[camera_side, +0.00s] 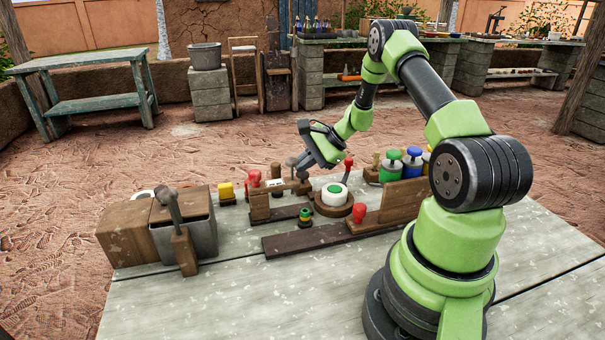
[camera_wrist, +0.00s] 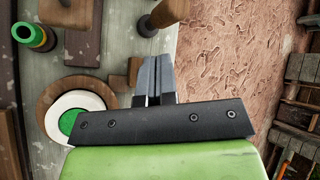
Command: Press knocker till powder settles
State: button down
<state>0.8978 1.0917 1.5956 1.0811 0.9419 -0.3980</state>
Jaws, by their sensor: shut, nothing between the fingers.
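My gripper (camera_side: 303,163) is shut and empty, tilted downward just above a small wooden frame (camera_side: 262,203) on the table. A white round dish with a green centre (camera_side: 334,190) sits on a round wooden base, beside and below the gripper. It also shows in the wrist view (camera_wrist: 62,120), partly covered by the gripper's body. I cannot tell which piece is the knocker, and no loose powder can be made out.
A wooden box with a metal bin (camera_side: 190,238) and a lever stands at the left. Red-knobbed pieces (camera_side: 358,213) and a rack of green and blue capped jars (camera_side: 390,168) stand at the right. A small green-and-yellow knob (camera_side: 305,216) is in front. The table's front is clear.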

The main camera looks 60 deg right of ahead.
aim_at(304, 175)
jog(key=shift+f, duration=0.85)
dwell(0.5)
dwell(0.3)
jog(key=shift+r, duration=1.35)
jog(key=shift+r, duration=2.5)
